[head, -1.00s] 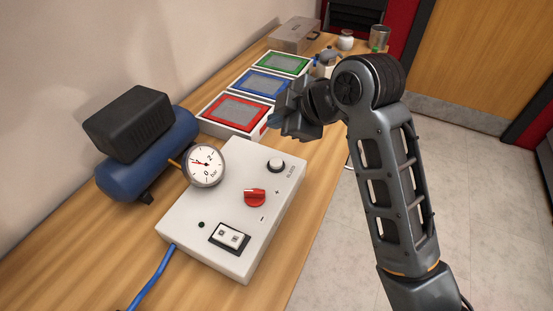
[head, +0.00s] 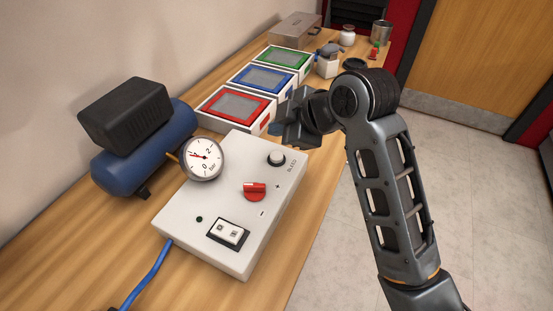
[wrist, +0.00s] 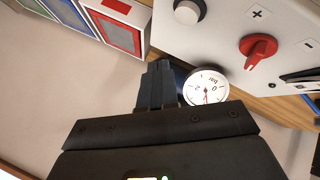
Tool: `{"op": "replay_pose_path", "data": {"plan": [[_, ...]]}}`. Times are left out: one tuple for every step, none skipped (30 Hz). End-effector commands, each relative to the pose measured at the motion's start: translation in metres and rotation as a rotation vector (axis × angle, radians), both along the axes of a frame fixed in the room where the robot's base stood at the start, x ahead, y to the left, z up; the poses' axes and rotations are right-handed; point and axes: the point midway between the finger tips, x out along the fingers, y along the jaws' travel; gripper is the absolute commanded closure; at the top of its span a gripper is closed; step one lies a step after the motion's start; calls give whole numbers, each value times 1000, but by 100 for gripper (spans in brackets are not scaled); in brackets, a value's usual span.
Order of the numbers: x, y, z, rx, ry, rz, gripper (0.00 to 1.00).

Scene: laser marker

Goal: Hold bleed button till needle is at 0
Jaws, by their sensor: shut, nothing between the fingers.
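The white control box (head: 190,215) stands on the wooden bench. Its bleed button (head: 276,157), a pale round knob in a dark ring, is near the far right corner beside the BLEED label. The button also shows in the wrist view (wrist: 187,11). The round bar gauge (head: 203,158) is at the box's left edge; its red needle points left, away from the 0 mark at the bottom. The gauge also shows in the wrist view (wrist: 207,88). My gripper (head: 287,136) is shut and empty, above and just beyond the button, apart from it. Its fingertips are hard to make out.
A red knob (head: 255,191) and a switch pair (head: 229,233) are on the box. A blue tank (head: 140,160) with a black block stands left. Red, blue and green framed screens (head: 262,80) lie behind. A blue hose (head: 147,277) leaves the near side.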

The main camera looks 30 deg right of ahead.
Motion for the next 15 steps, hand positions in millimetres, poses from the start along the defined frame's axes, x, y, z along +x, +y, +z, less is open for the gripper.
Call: {"op": "replay_pose_path", "data": {"plan": [[0, 0, -14, 0, 0, 0, 100], [0, 0, -18, 0, 0, 0, 100], [0, 0, -23, 0, 0, 0, 100], [0, 0, -26, 0, 0, 0, 100], [0, 0, -29, 0, 1, 1, 100], [0, 0, -33, 0, 0, 0, 100], [0, 0, -35, 1, -1, 1, 100], [0, 0, -37, 1, -1, 1, 100], [0, 0, -40, 1, -1, 1, 100], [0, 0, -41, 1, -1, 1, 100], [0, 0, -42, 1, -1, 1, 100], [0, 0, -43, 1, -1, 1, 100], [0, 0, -43, 1, -1, 1, 100], [0, 0, -44, 1, -1, 1, 100], [0, 0, -43, 1, -1, 1, 100]]}}
